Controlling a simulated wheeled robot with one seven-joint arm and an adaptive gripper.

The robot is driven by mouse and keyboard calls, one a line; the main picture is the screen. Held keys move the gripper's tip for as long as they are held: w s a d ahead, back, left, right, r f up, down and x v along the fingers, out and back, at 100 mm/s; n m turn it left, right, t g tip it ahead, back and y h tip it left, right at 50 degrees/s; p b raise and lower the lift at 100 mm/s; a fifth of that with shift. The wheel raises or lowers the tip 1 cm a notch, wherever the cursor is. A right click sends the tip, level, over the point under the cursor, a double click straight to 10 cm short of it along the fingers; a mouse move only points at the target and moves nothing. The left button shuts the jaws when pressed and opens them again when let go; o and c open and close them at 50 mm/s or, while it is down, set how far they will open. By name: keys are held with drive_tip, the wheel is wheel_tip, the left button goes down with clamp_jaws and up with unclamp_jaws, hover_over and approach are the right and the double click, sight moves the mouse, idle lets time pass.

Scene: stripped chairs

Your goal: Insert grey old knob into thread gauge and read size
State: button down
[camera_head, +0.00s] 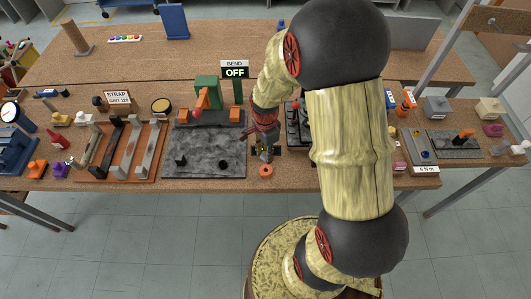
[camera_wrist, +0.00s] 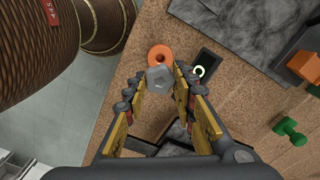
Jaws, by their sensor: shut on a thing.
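My gripper (camera_head: 264,150) is low over the front of the bench, beside the grey stone-like slab (camera_head: 203,165). In the wrist view my gripper (camera_wrist: 162,84) is shut on a grey faceted knob (camera_wrist: 159,77), held between the fingertips. An orange ring (camera_wrist: 160,53) lies on the bench just beyond the knob; it also shows in the head view (camera_head: 266,171). A small black block with a glowing pale ring (camera_wrist: 199,72) is right of the knob and may be the thread gauge. No size reading is legible. The knob's underside is hidden.
In the wrist view a green knob (camera_wrist: 291,131) stands at the right. Left are orange-based bars (camera_head: 125,150). The bench front edge is close.

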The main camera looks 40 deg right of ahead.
drive_tip(key=shift+d+f+b, duration=0.1)
drive_tip(key=shift+f+b, duration=1.8)
drive_tip(key=shift+f, duration=1)
drive_tip(key=shift+f+b, duration=0.7)
drive_tip(key=shift+f, duration=0.6)
drive_tip(key=c, duration=1.4)
unclamp_jaws()
wheel_tip(320, 180, up, 12)
drive_tip(key=shift+f, duration=0.1)
